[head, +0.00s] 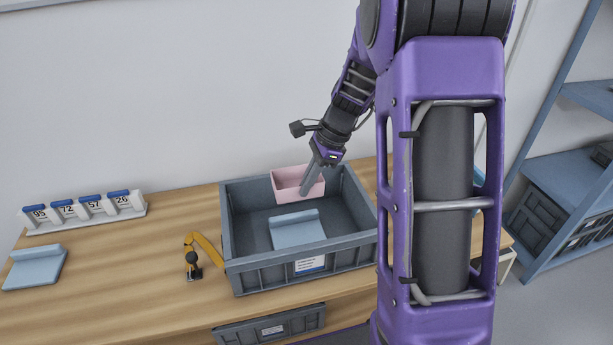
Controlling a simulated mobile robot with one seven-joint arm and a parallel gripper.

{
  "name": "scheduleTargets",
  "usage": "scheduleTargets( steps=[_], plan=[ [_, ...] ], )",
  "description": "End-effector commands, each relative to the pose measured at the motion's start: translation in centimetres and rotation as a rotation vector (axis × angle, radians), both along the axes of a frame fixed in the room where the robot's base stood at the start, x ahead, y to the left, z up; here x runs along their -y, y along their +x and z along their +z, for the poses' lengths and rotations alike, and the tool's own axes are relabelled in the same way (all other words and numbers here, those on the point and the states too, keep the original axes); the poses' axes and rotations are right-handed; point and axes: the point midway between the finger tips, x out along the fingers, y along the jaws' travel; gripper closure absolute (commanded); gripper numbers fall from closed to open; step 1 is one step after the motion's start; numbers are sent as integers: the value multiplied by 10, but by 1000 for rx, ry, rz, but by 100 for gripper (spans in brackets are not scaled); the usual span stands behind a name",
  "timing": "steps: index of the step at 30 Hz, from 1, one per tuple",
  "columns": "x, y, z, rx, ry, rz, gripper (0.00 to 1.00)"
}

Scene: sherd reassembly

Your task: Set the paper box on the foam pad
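The pink, open-topped paper box (285,188) is at the back of the grey crate (300,268), overlapping its far rim in the head view. It appears to hang above the crate floor. My gripper (307,183) points down at the box's right part, with a grey finger across its near wall. It appears shut on that wall; the other finger is hard to make out. A light blue pad (297,232) with a raised back edge lies inside the crate, in front of and below the box. A similar pad (36,268) lies on the table at far left. I cannot tell which is the foam pad.
The crate stands on a wooden table (130,278). A yellow and black object (203,250) sits just left of it. A white rack with number cards (84,211) stands at back left. Blue shelves (565,175) are at right. My arm hides the table's right part.

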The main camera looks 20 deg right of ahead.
Motion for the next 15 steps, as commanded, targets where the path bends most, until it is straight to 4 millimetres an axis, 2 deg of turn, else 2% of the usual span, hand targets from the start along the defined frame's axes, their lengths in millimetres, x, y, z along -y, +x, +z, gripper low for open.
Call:
scheduleTargets(
  steps=[1,15],
  plan=[
    [0,0,-11,0,0,0,100],
    [0,0,-59,-1,0,1,100]
  ],
)
